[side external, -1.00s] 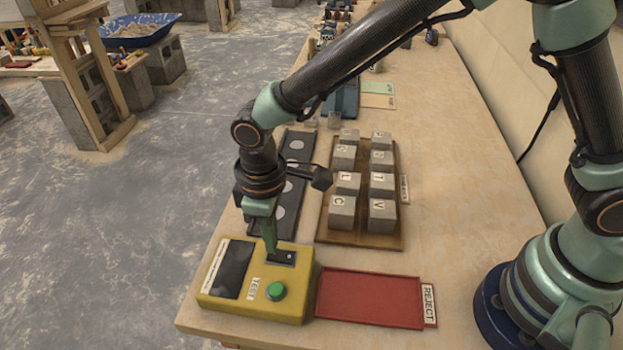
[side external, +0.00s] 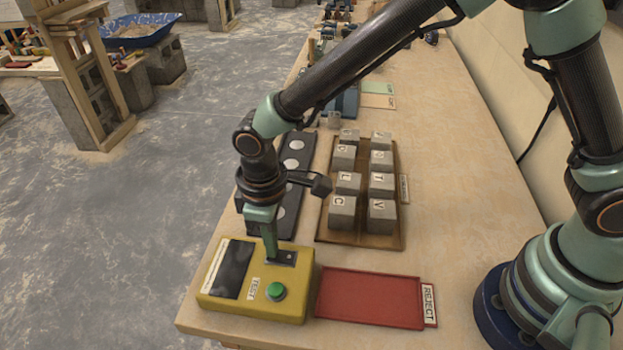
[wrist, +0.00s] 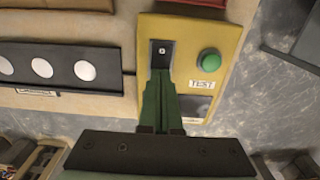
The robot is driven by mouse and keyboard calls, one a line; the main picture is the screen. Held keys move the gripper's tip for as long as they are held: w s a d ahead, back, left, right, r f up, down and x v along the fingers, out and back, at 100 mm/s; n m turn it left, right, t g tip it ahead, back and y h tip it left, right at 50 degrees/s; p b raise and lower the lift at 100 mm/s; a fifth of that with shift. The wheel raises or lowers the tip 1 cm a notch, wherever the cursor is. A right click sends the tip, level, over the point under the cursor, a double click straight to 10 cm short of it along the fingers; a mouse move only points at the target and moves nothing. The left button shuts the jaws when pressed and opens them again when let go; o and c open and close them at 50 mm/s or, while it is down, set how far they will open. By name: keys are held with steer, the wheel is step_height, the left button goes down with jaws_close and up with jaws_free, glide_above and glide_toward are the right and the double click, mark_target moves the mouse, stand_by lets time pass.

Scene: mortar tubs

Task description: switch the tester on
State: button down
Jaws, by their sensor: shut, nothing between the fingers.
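The tester is a yellow box (side external: 235,301) at the front left corner of the table, with a dark screen, a green button (side external: 276,291) and a TEST label. A small dark switch plate (side external: 286,258) is set in its top near the back right. My gripper (side external: 272,256) points down with its shut, empty fingers at the plate's left part. In the wrist view the tester (wrist: 226,40) shows its dark plate (wrist: 162,52) just beyond my fingertips (wrist: 160,72), and the green button (wrist: 209,61) beside it. I cannot tell whether the fingertips touch the switch.
A red REJECT tray (side external: 370,298) lies right of the tester. Behind it, a brown board (side external: 360,237) holds several lettered grey blocks. A black strip with white discs (side external: 290,163) lies left of the board.

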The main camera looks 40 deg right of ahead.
steer(key=shift+f, duration=0.25)
steer(key=shift+r, duration=3.55)
steer(key=w+d+r+m+t+y, duration=0.15)
steer(key=d+r+m, duration=0.25)
steer(key=d+r, duration=0.8)
steer(key=s+d+m+t, duration=0.2)
steer(key=s+d, duration=0.1)
steer(key=d, duration=0.5)
steer(key=s+d+r+m+t+h, duration=0.1)
steer(key=s+d+m+t, duration=0.1)
steer(key=d, duration=0.6)
steer(key=shift+s+m, duration=0.5)
steer(key=shift+s, duration=0.4)
